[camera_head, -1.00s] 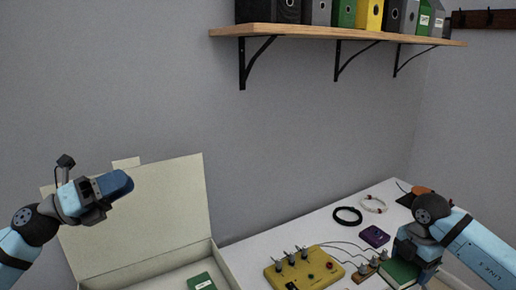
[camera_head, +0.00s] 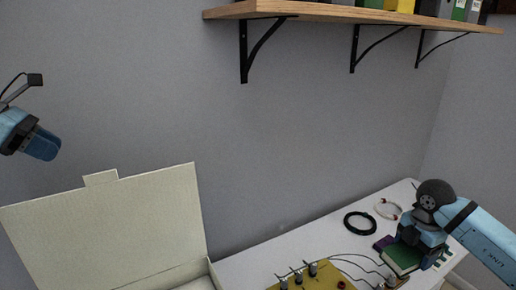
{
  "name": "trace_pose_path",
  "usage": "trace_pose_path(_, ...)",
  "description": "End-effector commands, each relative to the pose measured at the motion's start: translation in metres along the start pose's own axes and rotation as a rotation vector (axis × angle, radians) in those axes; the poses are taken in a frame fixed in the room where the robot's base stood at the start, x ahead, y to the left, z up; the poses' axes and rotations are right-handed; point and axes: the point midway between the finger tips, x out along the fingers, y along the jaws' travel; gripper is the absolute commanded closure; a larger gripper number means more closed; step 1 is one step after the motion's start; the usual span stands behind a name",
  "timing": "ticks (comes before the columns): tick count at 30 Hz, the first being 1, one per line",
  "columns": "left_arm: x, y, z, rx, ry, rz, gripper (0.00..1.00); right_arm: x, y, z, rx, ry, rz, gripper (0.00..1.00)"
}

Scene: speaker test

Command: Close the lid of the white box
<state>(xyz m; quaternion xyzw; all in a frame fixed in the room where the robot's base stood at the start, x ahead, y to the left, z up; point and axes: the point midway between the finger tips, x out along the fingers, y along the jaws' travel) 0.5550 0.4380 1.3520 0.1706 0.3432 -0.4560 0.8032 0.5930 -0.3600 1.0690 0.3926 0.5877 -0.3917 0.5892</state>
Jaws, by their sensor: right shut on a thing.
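The white box (camera_head: 213,272) is cream-white and sits at the bottom left, mostly cut off by the picture's lower edge. Its lid (camera_head: 115,225) is open and stands up at the back, with a small tab (camera_head: 101,179) on its top edge. My left gripper (camera_head: 42,146) is in the air above and left of the lid, apart from it; its finger gap cannot be made out. The arm hides part of the book.
A wooden shelf (camera_head: 350,16) with binders hangs on the wall.

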Motion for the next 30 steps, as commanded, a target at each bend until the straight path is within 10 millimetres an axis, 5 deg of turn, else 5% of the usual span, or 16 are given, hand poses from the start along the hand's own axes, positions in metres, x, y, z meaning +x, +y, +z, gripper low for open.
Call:
trace_pose_path(15,0.094,-0.001,0.001,-0.002,-0.002,-0.006,0.7,-0.017,0.0,0.0,0.0,0.0,0.0,0.53)
trace_pose_path(30,0.112,-0.001,0.0,-0.001,-0.001,-0.003,0.7,-0.018,0.0,0.0,0.0,0.0,0.001,0.53)
